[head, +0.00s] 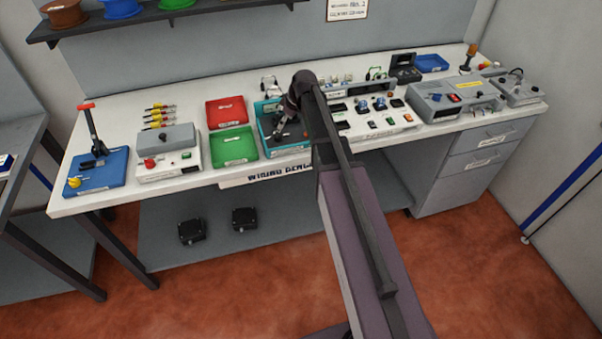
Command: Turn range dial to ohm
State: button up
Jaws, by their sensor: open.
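My gripper (279,133) is small in the head view, over the teal tray (262,106) near the front of the white bench (330,150). It points down and is open. My arm runs up the middle and hides part of the bench behind it. I cannot make out a range dial or an ohm mark at this size. A grey unit (428,108) with a small display and a red part stands at the right. A smaller grey box (519,92) with a dark cable or handle is beside it. My gripper is well left of both.
A red tray (225,111) and a green tray (234,148) are left of my gripper. A control box (168,140) with a red button and a blue lever press (100,172) stand farther left. A white panel (372,128) with several small parts is right of my arm.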

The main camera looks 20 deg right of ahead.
jog(key=p+v, duration=0.5)
jog(key=v, duration=0.1)
jog(key=s+a+f+m+g+h+b, duration=0.1)
jog(key=s+m, duration=0.3)
jog(key=s, duration=0.8)
jog(key=s+a+f+m+g+h+b, duration=0.2)
jog(key=s+a+f+m, duration=0.1)
jog(key=s, duration=1)
jog(key=shift+f+m+b, duration=0.4)
jog(key=shift+f+m, duration=0.1)
jog(key=shift+m, duration=0.5)
